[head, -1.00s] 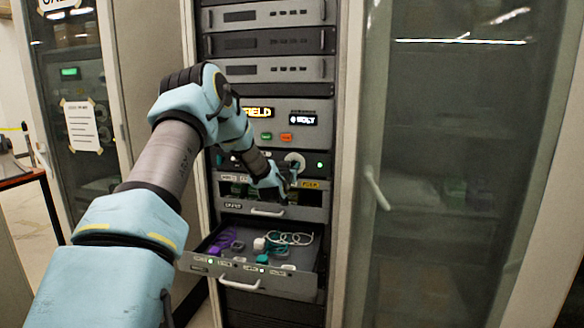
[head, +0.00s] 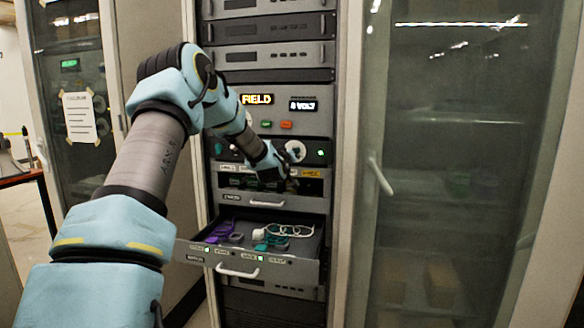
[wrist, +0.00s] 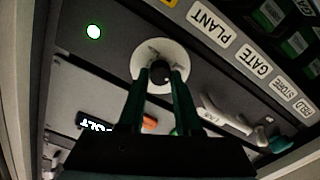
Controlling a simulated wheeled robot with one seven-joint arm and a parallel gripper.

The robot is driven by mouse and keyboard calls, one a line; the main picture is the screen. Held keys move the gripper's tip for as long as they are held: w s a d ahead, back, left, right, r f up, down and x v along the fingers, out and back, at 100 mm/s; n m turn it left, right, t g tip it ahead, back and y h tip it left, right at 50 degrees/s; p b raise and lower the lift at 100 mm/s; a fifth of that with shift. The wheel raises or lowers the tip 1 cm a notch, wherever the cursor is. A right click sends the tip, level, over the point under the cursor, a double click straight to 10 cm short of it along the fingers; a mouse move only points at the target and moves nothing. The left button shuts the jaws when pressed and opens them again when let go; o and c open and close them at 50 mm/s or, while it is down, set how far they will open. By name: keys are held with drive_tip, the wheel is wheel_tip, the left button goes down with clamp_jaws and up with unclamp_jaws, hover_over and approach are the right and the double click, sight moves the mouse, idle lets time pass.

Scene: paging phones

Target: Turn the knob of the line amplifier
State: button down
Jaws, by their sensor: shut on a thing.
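The line amplifier (head: 318,118) is a grey rack unit with a lit FIELD display (head: 257,99) and an 8 VOLT display (head: 302,105). Its round white dial (head: 297,149) sits at the lower right, beside a lit green lamp (head: 320,153). In the wrist view the small black knob (wrist: 160,76) stands at the centre of the white dial (wrist: 158,52). My gripper (wrist: 160,84) is shut on the knob, with its two dark green fingers at either side of it. In the head view my gripper (head: 284,171) partly hides the dial's lower left, and the fingertips are hard to make out.
Below the amplifier is a labelled bay (head: 313,187) with PLANT, GATE and other tags legible in the wrist view. An open drawer (head: 300,270) with cables and small parts juts out beneath. A glass door (head: 440,200) with a handle stands at the right.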

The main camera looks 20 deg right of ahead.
drive_tip(key=shift+f+n+b, duration=0.1)
drive_tip(key=shift+n+b, duration=3.2)
drive_tip(key=shift+b, duration=0.7)
drive_tip(key=c, duration=0.6)
unclamp_jaws()
drive_tip(key=b+v, duration=0.3)
drive_tip(key=v, duration=0.7)
drive_tip(key=shift+s+a, duration=0.2)
drive_tip(key=shift+s, duration=0.15)
